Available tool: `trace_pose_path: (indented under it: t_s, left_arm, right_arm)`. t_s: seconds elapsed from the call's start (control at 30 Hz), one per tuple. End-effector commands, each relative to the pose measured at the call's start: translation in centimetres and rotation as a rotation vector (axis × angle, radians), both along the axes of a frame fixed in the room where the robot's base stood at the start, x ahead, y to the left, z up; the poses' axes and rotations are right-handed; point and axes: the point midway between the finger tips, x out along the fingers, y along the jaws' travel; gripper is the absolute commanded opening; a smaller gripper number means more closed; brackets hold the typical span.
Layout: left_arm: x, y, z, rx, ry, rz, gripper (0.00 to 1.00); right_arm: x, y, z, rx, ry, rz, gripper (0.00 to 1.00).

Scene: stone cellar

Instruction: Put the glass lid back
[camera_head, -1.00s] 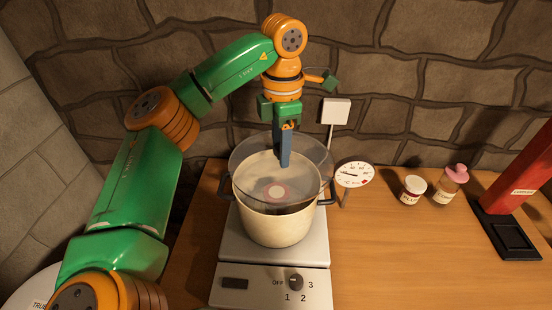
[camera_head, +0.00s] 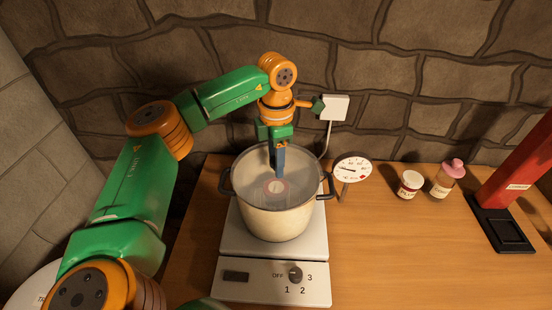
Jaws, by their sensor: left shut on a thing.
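The cream pot (camera_head: 278,222) stands on the grey hotplate, its two dark handles left and right. The clear glass lid (camera_head: 304,174) lies level over the pot's mouth, its edge close to the rim; I cannot tell whether it touches all round. A pale disc with a red ring shows in the middle of the pot's mouth, apparently through the glass. My left gripper (camera_head: 278,163) points straight down over the lid's middle and is shut on the lid; its fingers hide the grip point. My right gripper is not in view.
The hotplate (camera_head: 255,282) has a knob marked OFF, 1, 2, 3. A round dial (camera_head: 352,168) stands close right of the pot. A red-lidded jar (camera_head: 409,185), a pink-capped bottle (camera_head: 447,179) and a red stand (camera_head: 515,175) are farther right. The front right wooden tabletop is clear.

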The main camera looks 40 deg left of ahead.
Motion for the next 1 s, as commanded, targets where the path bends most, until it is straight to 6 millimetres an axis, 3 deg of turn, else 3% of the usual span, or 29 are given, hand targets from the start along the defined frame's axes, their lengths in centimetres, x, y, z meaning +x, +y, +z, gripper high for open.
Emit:
trace_pose_path:
  t_s: [0.1,0.13,0.2,0.23,0.5,0.67,0.87,1.0]
  left_arm:
    - [0.0,0.0,-0.1,-0.001,-0.001,0.0,0.0]
    - [0.0,0.0,-0.1,0.0,0.0,0.0,0.49]
    - [0.0,0.0,-0.1,0.0,0.0,0.0,0.68]
    - [0.0,0.0,-0.1,0.0,0.0,0.0,0.71]
    - [0.0,0.0,0.0,0.0,0.0,0.0,0.71]
    - [0.1,0.0,1.8,0.0,-0.003,0.001,0.71]
    - [0.2,-0.1,7.0,-0.001,-0.007,0.0,0.71]
    - [0.1,-0.1,11.0,0.0,-0.004,0.0,0.71]
  right_arm:
    - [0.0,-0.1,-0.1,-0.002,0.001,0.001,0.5]
    - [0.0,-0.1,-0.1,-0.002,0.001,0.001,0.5]
    - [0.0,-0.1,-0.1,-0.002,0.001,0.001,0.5]
    - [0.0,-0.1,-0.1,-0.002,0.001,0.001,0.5]
    - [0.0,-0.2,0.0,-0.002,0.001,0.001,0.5]
    - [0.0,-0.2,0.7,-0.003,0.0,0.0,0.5]
    - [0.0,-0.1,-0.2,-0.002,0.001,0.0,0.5]
    - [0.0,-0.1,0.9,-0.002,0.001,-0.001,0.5]
